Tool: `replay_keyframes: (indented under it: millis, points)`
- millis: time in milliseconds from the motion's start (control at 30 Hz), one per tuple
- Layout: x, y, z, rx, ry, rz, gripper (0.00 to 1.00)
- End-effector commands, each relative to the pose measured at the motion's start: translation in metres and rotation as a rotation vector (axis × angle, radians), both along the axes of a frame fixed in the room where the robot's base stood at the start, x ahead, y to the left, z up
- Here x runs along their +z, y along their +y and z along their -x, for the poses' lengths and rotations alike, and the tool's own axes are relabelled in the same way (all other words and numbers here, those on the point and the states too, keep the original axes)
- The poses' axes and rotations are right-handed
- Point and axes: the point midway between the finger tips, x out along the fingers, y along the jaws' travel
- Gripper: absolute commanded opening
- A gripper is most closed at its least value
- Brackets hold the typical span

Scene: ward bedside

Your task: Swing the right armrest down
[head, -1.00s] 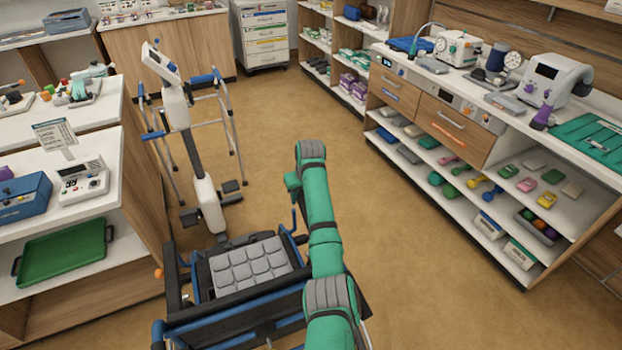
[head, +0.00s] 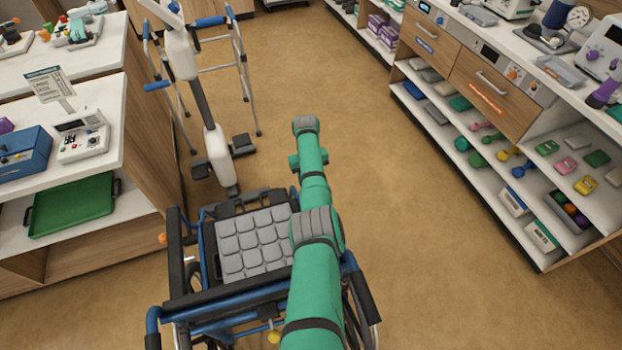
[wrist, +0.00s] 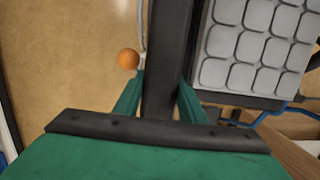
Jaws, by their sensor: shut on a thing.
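The wheelchair, with its grey padded seat (head: 250,240) and blue frame, stands at the lower middle of the head view. Its left armrest (head: 177,250) is a black bar beside the seat. The right side is mostly covered by my green arm; a dark part (head: 352,268) shows past it. In the wrist view, a black armrest bar (wrist: 168,60) runs between the two green fingers of my gripper (wrist: 160,98), which is shut on it. An orange knob (wrist: 128,59) is beside the bar, opposite the seat (wrist: 255,45). The armrest's tilt cannot be told.
A shelf unit with a green tray (head: 72,205) is close on the left. Open shelves (head: 480,170) line the right, with clear floor (head: 430,270) between.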

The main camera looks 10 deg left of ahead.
Motion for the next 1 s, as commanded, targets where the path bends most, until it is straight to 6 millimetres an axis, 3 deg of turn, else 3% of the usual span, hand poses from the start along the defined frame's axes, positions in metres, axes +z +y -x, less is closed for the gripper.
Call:
replay_keyframes:
  millis: [33, 333, 367, 400, 433, 1000]
  points:
    - [-0.0072, 0.0008, 0.0045, 0.003, 0.007, 0.0, 0.0]
    - [-0.0098, -0.0006, 0.0059, 0.0, 0.01, 0.0, 0.0]
    - [-0.01, -0.0008, 0.0061, 0.0, 0.01, 0.0, 0.45]
    - [-0.0099, -0.0008, 0.0061, 0.0, 0.01, 0.0, 0.54]
    - [-0.0095, -0.001, 0.0058, -0.001, 0.01, 0.0, 0.56]
    - [-0.0037, 0.0001, 0.0015, 0.003, 0.0, 0.004, 0.56]
